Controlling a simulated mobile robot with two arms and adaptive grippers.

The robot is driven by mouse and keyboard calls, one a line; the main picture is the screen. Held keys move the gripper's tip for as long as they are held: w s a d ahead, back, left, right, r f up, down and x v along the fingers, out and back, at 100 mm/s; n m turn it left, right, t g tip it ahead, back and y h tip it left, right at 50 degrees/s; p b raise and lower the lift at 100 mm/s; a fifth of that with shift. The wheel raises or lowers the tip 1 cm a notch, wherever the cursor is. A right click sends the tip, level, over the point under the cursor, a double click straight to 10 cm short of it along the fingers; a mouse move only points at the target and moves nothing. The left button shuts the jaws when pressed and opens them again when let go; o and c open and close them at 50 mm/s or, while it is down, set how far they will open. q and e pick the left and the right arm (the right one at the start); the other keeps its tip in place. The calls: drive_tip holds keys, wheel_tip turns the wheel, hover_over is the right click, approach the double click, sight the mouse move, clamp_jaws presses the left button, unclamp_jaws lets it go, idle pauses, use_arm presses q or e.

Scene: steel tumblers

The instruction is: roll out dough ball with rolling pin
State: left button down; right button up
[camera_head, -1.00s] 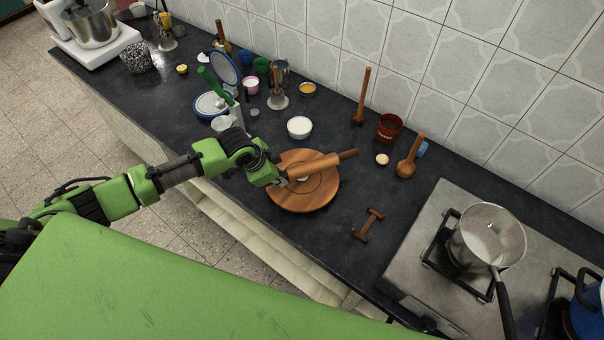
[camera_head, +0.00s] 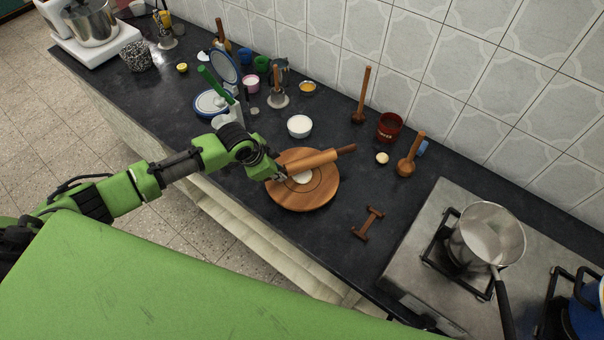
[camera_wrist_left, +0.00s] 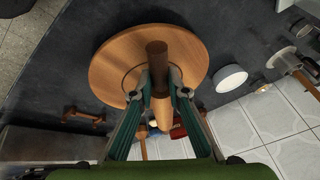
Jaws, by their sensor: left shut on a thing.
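The dough is hidden in the left wrist view. My right gripper is not in view.
A white bowl (camera_head: 299,126) stands behind the board. A small dough-coloured ball (camera_head: 382,158), a red canister (camera_head: 389,127) and a wooden masher (camera_head: 409,158) stand to the right. A wooden stand (camera_head: 368,223) is right of the board. The stove with a pot (camera_head: 487,235) is further right.

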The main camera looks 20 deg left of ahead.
use_arm(q)
drive_tip(key=shift+s+d+f+p, duration=0.2)
drive_tip(key=shift+s+d+p, duration=0.65)
drive_tip(key=shift+a, duration=0.1)
drive_tip(key=shift+w+a+f+b, duration=0.2)
drive_tip(key=shift+w+a+b, duration=0.25)
drive_tip(key=shift+w, duration=0.2)
drive_tip(key=shift+w+a+f+b, duration=0.2)
drive_tip(key=shift+w+a+b, duration=0.1)
drive_tip(key=shift+w+a, duration=0.3)
drive_tip(key=shift+d, duration=0.1)
